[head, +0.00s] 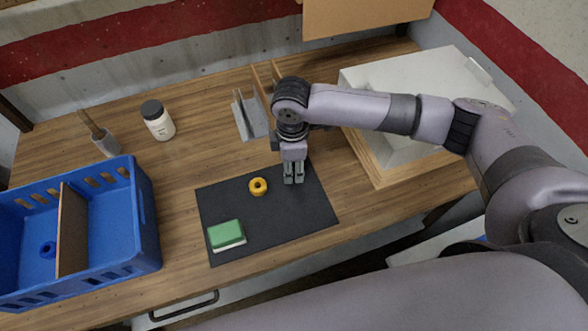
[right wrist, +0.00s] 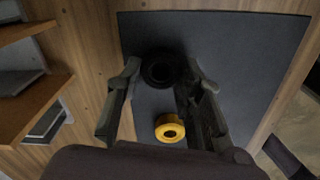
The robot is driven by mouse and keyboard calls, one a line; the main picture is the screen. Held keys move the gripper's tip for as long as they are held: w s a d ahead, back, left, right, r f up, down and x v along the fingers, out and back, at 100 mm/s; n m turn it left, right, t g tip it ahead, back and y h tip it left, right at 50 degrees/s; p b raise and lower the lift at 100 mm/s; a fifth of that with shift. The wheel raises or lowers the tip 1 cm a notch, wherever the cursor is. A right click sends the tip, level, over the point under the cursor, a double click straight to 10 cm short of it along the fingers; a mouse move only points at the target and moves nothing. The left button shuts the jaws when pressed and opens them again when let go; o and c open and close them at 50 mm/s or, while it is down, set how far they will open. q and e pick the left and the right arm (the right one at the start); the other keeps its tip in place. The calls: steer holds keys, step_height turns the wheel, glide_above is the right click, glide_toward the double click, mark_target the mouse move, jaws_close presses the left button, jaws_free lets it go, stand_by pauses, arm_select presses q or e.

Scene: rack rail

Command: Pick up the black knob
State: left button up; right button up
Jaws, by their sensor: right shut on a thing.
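The black knob (right wrist: 158,70) is round and dark, and shows over the dark mat (right wrist: 225,45) in the right wrist view. It sits between the fingertips of my right gripper (right wrist: 160,76), which is shut on it. In the head view my right gripper (head: 293,174) points down at the right part of the mat (head: 285,222). The knob cannot be made out there against the fingers and the dark mat. I cannot tell whether it touches the mat. My left gripper is not in view.
A yellow ring (head: 258,187) and a green-and-white block (head: 226,234) lie on the mat. A blue crate (head: 135,225) with a divider stands left, holding a blue ring (head: 47,249). A white bottle (head: 159,122), a metal rack (head: 249,118) and a white box (head: 430,75) stand behind.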

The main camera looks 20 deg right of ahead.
steer(key=c, duration=0.5)
